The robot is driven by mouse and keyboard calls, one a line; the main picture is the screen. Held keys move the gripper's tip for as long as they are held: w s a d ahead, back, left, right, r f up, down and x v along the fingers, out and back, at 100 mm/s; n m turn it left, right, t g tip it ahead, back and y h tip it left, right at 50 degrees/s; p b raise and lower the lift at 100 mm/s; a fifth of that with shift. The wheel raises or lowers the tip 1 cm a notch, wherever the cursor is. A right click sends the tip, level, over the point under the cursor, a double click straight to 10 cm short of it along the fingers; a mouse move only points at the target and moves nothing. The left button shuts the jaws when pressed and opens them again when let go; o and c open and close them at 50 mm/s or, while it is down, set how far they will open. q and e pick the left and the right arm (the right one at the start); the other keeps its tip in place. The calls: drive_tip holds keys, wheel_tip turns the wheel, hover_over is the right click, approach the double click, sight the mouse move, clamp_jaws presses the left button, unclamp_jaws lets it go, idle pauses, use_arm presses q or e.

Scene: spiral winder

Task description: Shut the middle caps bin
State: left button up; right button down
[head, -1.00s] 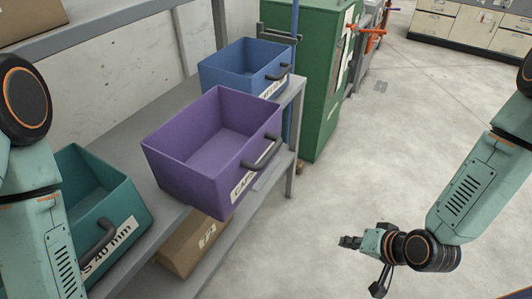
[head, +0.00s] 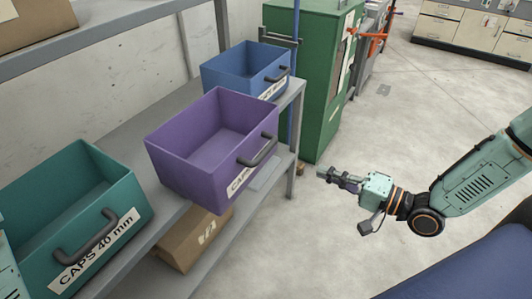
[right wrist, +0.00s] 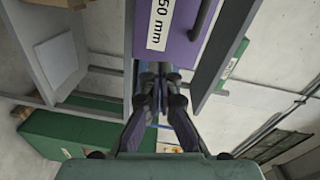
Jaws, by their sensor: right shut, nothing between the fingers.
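The purple middle caps bin (head: 215,155) stands open-topped on the shelf between two other bins. It juts out past the shelf's front edge, with a dark handle (head: 258,149) and a partly hidden label on its front. In the right wrist view the purple bin (right wrist: 183,48) shows its handle and a label reading "50 mm". My right gripper (head: 327,174) is shut and empty, to the right of the bin's front and apart from it. Its closed fingers also show in the right wrist view (right wrist: 158,76). My left gripper is out of view.
A teal bin (head: 120,190) labelled "CAPS 40 mm" stands nearer on the shelf (head: 160,222), and a blue bin (head: 222,75) stands farther along. A cardboard box (head: 190,240) sits on the lower shelf. A green cabinet (head: 312,75) stands past the shelf end. Open floor lies right of the shelf.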

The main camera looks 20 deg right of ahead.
drive_tip(key=y, duration=0.1)
drive_tip(key=m+b, duration=0.1)
drive_tip(key=b, duration=0.5)
approach(261, 148)
drive_tip(key=x, duration=0.5)
drive_tip(key=shift+f, duration=0.1)
drive_tip(key=shift+x, duration=0.85)
drive_tip(key=shift+w+d, duration=0.1)
drive_tip(key=shift+w, duration=0.05)
